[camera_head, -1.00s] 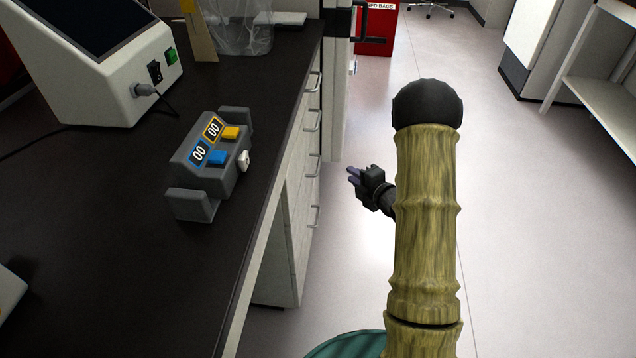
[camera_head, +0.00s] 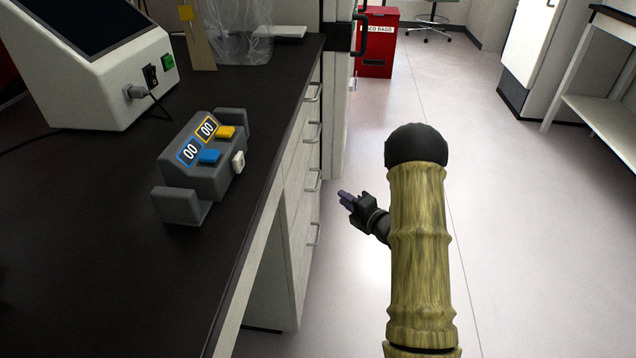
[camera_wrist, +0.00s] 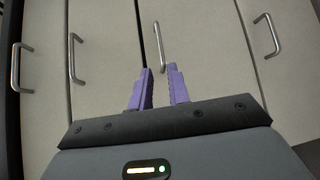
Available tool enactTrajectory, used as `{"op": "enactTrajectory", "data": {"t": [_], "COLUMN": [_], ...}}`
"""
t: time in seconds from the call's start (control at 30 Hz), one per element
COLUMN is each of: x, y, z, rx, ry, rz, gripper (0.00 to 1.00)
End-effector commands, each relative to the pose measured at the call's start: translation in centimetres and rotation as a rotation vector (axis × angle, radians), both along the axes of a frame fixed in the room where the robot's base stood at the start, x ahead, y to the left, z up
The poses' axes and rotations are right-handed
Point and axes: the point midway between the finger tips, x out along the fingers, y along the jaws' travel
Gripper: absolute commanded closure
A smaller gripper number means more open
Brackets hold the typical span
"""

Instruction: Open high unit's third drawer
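The high drawer unit (camera_head: 290,215) under the black counter has several stacked drawers with metal bar handles, and they look shut. The third handle from the top (camera_head: 314,181) also shows in the wrist view (camera_wrist: 158,46), where the drawers lie sideways as upright pale panels. My gripper (camera_head: 345,198) is beside the drawer fronts, a little right of that handle. In the wrist view, the purple fingers of my gripper (camera_wrist: 162,78) are apart and empty. The third handle is ahead of them, roughly in line with the gap, and no contact shows.
The black countertop (camera_head: 90,240) carries a grey device with two displays (camera_head: 203,160) and a white machine (camera_head: 90,75). A red bin (camera_head: 378,45) stands on the floor beyond the unit. The floor (camera_head: 500,230) right of my arm is clear.

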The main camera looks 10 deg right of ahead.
Motion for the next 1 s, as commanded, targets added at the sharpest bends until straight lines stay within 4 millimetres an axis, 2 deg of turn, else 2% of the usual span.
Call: {"op": "enactTrajectory", "data": {"t": [0.7,0.83,1.0], "x": [11.0,11.9,12.2], "y": [5.5,5.9,6.0], "z": [-2.0,-2.1,-2.0], "rx": [0.0,0.001,0.001], "ry": [-0.002,0.0,0.0], "rz": [0.0,-0.001,-0.002], "gripper": [0.82,0.82,0.82]}}
